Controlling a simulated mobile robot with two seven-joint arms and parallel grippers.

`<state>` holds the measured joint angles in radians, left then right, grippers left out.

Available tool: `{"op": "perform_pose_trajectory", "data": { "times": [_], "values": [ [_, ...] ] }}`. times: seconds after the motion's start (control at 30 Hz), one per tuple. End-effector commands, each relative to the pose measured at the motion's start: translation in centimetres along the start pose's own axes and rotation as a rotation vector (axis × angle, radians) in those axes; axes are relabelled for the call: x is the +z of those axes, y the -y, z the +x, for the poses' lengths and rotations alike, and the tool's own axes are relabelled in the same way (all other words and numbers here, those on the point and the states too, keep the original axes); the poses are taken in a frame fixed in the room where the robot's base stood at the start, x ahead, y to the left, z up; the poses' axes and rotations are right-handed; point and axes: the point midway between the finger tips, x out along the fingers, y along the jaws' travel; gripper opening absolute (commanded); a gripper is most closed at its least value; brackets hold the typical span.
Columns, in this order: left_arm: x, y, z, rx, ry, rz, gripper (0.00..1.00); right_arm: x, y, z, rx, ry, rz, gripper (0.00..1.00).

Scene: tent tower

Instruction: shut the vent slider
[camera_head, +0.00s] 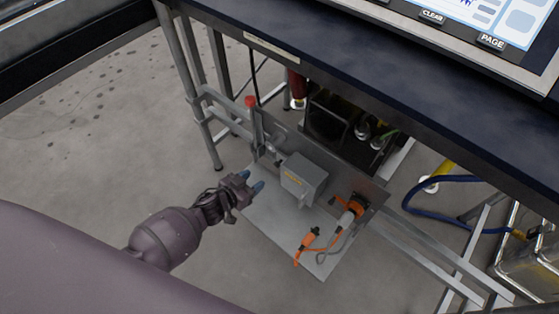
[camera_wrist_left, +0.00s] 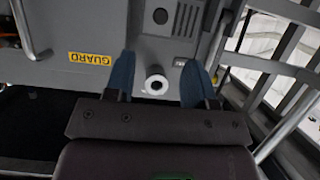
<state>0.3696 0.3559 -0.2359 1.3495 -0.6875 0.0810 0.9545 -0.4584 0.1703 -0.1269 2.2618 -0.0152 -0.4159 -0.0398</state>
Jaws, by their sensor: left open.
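My left gripper (camera_head: 251,181) is open, its two blue fingertips pointing at the grey fixture under the bench. In the left wrist view the gripper (camera_wrist_left: 158,65) has a pale round knob (camera_wrist_left: 155,84) in the gap between its fingers. The knob seems to be untouched, and its depth is hard to judge. Beyond it is a grey panel with dark vent slots (camera_wrist_left: 188,18) and a dark round spot beside them. I cannot tell for certain which part is the vent slider or how far it is open. My right gripper is not in view.
A grey box (camera_head: 304,180) with a yellow GUARD label (camera_wrist_left: 89,58) stands on the metal plate (camera_head: 282,228). A red knob (camera_head: 251,101) tops a post at its left. Orange connectors (camera_head: 308,238) lie at the right. The dark bench top (camera_head: 330,62) overhangs behind; the left floor is clear.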

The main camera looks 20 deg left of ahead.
Motion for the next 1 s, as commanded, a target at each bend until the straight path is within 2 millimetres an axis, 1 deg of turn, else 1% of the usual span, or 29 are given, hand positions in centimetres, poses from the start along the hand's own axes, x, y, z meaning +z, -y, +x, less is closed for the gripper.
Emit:
{"op": "perform_pose_trajectory", "data": {
  "times": [0.17, 0.3, 0.37, 0.7, 0.83, 1.0],
  "values": [
    [0.1, 0.0, 0.9, 0.005, 0.0, 0.0, 0.5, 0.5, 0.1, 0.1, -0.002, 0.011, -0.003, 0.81],
    [0.4, 0.0, 2.5, 0.005, 0.003, -0.001, 0.5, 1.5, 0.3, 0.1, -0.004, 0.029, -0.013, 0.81],
    [0.5, -0.1, 3.5, 0.005, 0.004, -0.001, 0.5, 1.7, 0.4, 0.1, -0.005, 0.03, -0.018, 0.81],
    [0.6, -0.1, 8.6, 0.004, 0.006, -0.002, 0.5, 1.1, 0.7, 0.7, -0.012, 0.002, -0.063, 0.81],
    [0.4, -0.1, 9.9, 0.004, 0.004, -0.001, 0.5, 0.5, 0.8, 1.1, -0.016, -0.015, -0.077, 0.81],
    [0.2, 0.0, 10.9, 0.003, 0.002, -0.001, 0.5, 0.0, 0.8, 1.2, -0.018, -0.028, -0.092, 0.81]
  ]
}}
